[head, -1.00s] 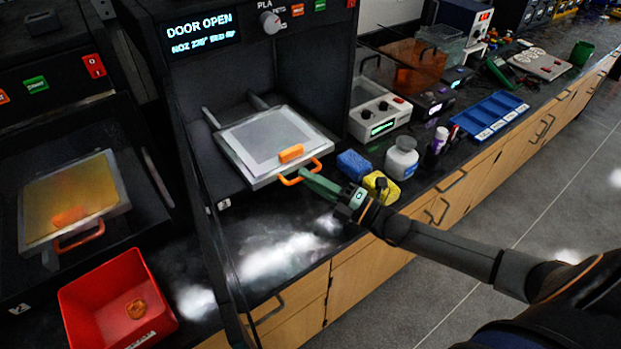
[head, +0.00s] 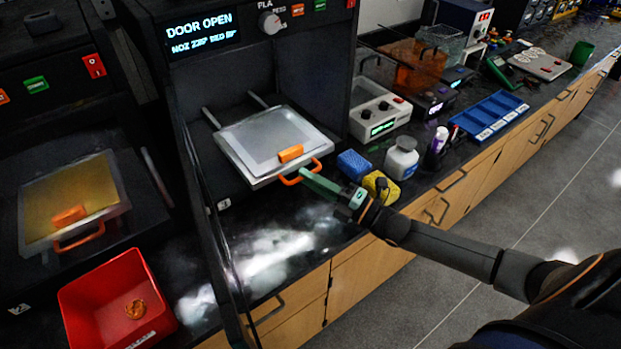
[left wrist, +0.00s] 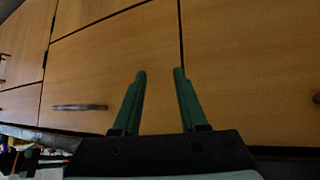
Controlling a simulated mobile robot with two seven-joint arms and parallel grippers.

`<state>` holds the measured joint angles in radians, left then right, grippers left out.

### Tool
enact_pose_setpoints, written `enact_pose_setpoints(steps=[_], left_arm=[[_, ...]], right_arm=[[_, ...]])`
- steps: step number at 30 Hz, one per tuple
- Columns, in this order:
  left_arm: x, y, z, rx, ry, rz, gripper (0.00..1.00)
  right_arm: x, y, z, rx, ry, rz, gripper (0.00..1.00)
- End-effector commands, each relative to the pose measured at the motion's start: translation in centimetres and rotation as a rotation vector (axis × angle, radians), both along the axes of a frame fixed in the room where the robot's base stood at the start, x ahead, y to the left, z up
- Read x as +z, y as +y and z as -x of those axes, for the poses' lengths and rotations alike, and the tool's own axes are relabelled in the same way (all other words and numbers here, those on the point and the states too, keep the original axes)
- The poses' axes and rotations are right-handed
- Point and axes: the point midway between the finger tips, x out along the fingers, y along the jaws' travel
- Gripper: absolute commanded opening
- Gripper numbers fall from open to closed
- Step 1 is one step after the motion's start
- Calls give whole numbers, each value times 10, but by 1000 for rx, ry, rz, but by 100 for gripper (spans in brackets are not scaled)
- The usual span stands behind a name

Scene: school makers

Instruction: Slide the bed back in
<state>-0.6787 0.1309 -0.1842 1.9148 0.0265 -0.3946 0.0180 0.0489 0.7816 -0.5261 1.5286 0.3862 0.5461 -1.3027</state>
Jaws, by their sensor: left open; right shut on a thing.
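The print bed (head: 266,140) is a light plate on rails, partly out of the open printer (head: 262,75) whose display reads "DOOR OPEN". An orange block (head: 290,153) sits on its front edge. An orange loop handle (head: 300,174) sticks out from the bed's front. My right gripper (head: 308,178), with green fingers, is shut on the handle at its right side. My left gripper (left wrist: 158,100) shows in the left wrist view, open and empty, in front of wooden cabinet doors (left wrist: 115,65). It is not in the head view.
A second machine at left holds a yellowish bed (head: 72,198). A red bin (head: 115,305) with a small orange piece stands in front. A blue block (head: 354,165), yellow block (head: 384,190) and white bottle (head: 401,160) stand close to my right gripper. The printer's open door (head: 205,215) is left of the bed.

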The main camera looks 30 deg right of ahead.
Motion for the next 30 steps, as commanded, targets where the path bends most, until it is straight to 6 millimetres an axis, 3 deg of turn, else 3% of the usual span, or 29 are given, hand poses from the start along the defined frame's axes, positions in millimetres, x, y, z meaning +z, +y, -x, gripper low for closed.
enact_pose_setpoints(steps=[5, 8, 13, 21, 30], left_arm=[[-3, 0, 0, 0, 1, 0, 42], [-13, -1, 1, -2, 6, 0, 42], [-34, -11, 2, -22, 26, 10, 42], [-40, -32, -16, -60, 2, 37, 42], [-39, -36, -19, -74, 1, 38, 42]], right_arm=[[-1, 0, -3, 0, -1, 1, 0], [-4, 2, -15, 0, -4, 0, 0], [-5, 7, -50, -1, -8, 1, 0], [-4, 13, -96, -1, -4, 0, 0], [-1, 15, -112, -3, 3, 1, 0]])
